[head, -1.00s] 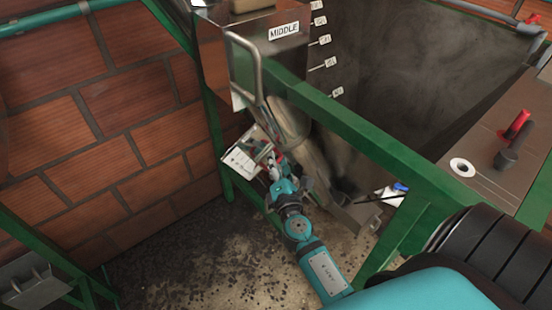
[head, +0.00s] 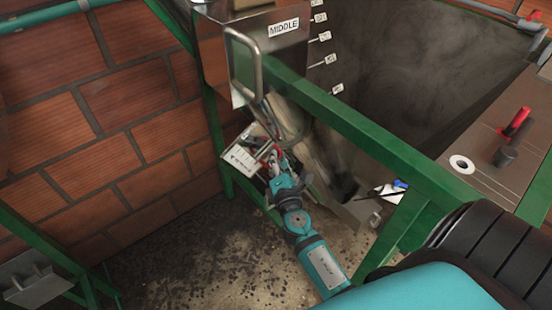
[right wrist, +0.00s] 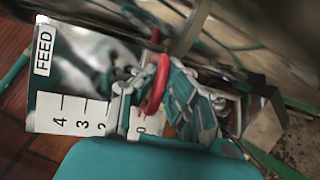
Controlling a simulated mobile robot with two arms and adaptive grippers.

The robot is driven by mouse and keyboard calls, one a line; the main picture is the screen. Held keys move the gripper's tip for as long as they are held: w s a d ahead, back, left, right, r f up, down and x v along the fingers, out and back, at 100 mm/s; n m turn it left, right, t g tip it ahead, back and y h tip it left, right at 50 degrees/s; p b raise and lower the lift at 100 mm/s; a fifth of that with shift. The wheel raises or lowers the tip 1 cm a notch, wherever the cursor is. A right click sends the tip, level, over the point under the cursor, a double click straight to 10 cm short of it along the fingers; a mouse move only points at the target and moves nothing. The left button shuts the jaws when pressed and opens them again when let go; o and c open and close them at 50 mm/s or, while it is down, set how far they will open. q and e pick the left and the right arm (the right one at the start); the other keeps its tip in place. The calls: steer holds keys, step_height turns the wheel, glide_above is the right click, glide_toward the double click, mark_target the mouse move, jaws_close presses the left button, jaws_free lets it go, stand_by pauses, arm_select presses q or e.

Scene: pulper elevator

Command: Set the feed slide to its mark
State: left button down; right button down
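The feed scale plate (right wrist: 85,80) fills the left of the right wrist view, marked FEED with numbers along a scale. In the head view the white plate (head: 240,160) sits low, under the metal chute. A red loop-shaped part (right wrist: 155,85) stands in front of the plate near its low numbers; a little red (head: 266,150) also shows in the head view. My right gripper (right wrist: 155,100) has its fingers on either side of the red part; whether they grip it is not clear. It also shows in the head view (head: 272,165). My left gripper is out of view.
A green frame beam (head: 350,125) crosses above my right forearm. A brick wall (head: 80,130) stands at the left. A red-handled lever (head: 516,122) is at the right.

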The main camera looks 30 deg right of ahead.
steer(key=shift+a+r, duration=0.1)
steer(key=shift+r, duration=0.25)
steer(key=c, duration=1.4)
jaws_free()
steer(key=shift+a, duration=0.1)
steer(key=v, duration=1.2)
steer(key=shift+f, duration=0.1)
